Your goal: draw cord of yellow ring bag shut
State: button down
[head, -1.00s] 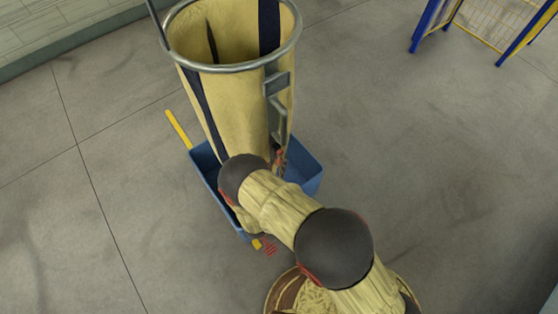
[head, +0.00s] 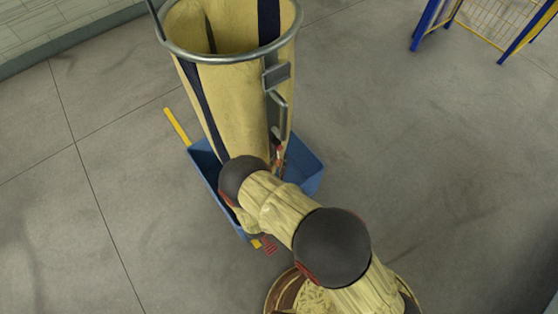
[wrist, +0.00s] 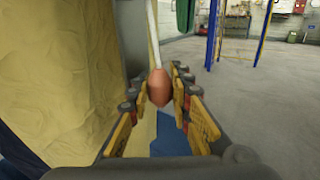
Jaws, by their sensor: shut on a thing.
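The yellow bag (head: 235,105) with dark blue stripes hangs upright, its wide mouth open, from a round metal ring (head: 230,60) in the head view. It fills the left side of the wrist view (wrist: 60,70). A pale cord (wrist: 153,35) runs down beside the bag to an orange-red toggle (wrist: 158,90). My gripper (wrist: 159,82) is shut on this toggle, close to the right of the bag's side. In the head view my arm hides the bag's lower part and most of my gripper.
A blue tray (head: 307,168) lies below the bag, with a yellow bar (head: 177,127) sticking out left. A grey bracket (head: 277,75) is on the ring's front right. A blue and yellow frame (head: 428,20) stands back right. The floor (head: 420,150) on the right is clear.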

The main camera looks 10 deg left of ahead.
notch_tip(320, 180, down, 7)
jog(key=b, duration=0.4)
jog(key=shift+s, duration=0.15)
jog(key=shift+d+f, duration=0.1)
jog(key=c, duration=1.8)
grip_release()
jog(key=shift+c, duration=0.2)
jog(key=shift+o, duration=1.3)
jog(key=s+a, duration=0.1)
jog(key=s, duration=1)
jog(key=shift+s, duration=0.4)
